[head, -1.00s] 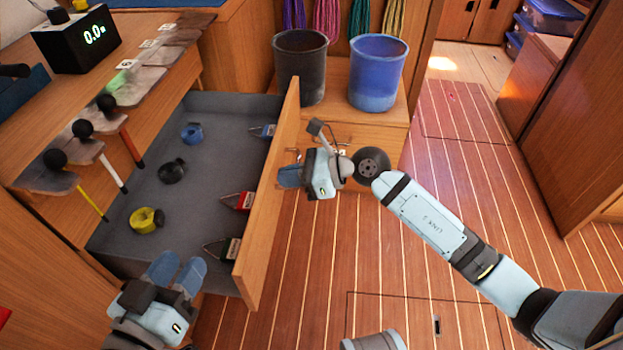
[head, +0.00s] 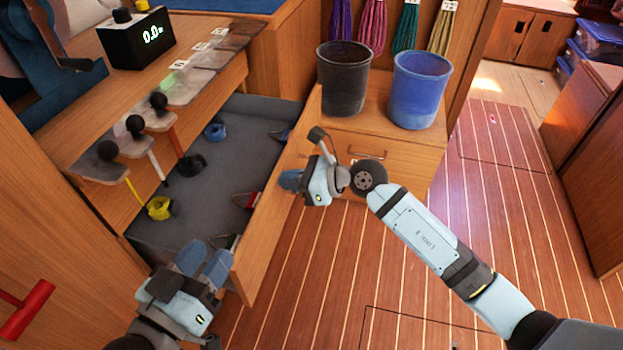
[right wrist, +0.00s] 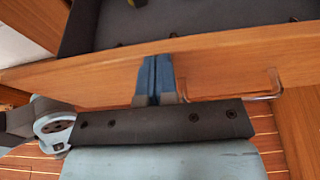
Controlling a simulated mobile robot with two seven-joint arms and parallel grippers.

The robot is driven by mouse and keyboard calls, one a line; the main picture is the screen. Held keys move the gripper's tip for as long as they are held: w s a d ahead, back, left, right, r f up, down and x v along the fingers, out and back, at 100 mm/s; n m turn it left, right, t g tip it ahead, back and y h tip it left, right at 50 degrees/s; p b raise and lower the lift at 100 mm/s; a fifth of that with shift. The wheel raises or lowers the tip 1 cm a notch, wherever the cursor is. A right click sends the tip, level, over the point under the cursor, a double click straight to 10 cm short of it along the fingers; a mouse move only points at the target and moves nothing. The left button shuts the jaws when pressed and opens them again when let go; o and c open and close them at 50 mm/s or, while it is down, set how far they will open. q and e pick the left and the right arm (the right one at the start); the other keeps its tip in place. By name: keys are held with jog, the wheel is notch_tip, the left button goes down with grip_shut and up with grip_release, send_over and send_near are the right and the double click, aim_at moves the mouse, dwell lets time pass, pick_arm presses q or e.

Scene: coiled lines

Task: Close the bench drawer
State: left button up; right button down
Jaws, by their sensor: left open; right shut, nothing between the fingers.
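The bench drawer (head: 265,235) is partly out, its wooden front facing right and its grey inside (head: 225,170) showing. It holds a blue coil (head: 215,131), a dark coil (head: 190,165) and a yellow coil (head: 159,208). My right gripper (head: 289,180) is shut and empty, at the outer face of the drawer front. In the right wrist view its blue fingers (right wrist: 153,78) point at the front and appear to touch it, left of the metal handle (right wrist: 240,97). My left gripper (head: 204,262) is open and empty by the drawer's near end.
The bench top (head: 120,65) carries a black display box (head: 140,38) and a row of ball-ended tools overhanging the drawer. A black bucket (head: 343,78) and a blue bucket (head: 420,88) stand on a cabinet beyond. The striped floor (head: 480,220) to the right is clear.

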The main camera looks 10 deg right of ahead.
pick_arm(q)
jog(key=shift+a+r+t+p, duration=0.1)
jog(key=shift+r+t+p, duration=0.55)
jog(key=shift+r, duration=0.75)
pick_arm(e)
jog(key=w+a, duration=0.3)
jog(key=a, duration=0.5)
jog(key=w+a, duration=0.4)
jog(key=a, duration=0.5)
jog(key=shift+w+a, duration=0.15)
jog(key=shift+a, duration=0.05)
jog(key=shift+d, duration=0.1)
